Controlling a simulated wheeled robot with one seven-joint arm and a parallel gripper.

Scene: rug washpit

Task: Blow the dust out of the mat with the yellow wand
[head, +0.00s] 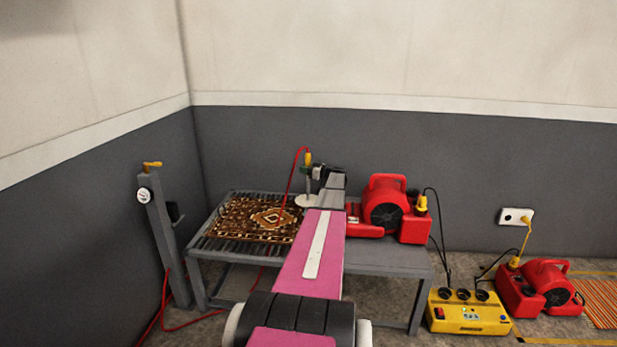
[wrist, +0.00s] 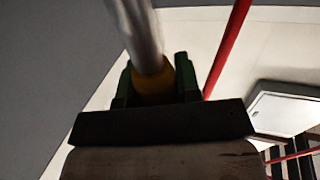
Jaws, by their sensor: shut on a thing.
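The patterned brown and orange mat (head: 240,219) lies flat on the slatted left part of a grey table (head: 400,258). My gripper (head: 310,172) is above the table, just right of the mat. It is shut on the yellow wand (head: 308,159), which stands about upright with a red hose arching from its top. In the wrist view the wand's yellow part (wrist: 153,84) sits between the dark green fingers (wrist: 155,78), with a pale metal tube beyond. A pale round disc (head: 306,200) shows under the wand; I cannot tell whether they touch.
A red blower (head: 386,210) stands on the table's right part, close to my arm. A grey post with a gauge (head: 158,230) stands left of the table. A yellow power box (head: 468,312) and a second red blower (head: 540,289) are on the floor at right, with cables.

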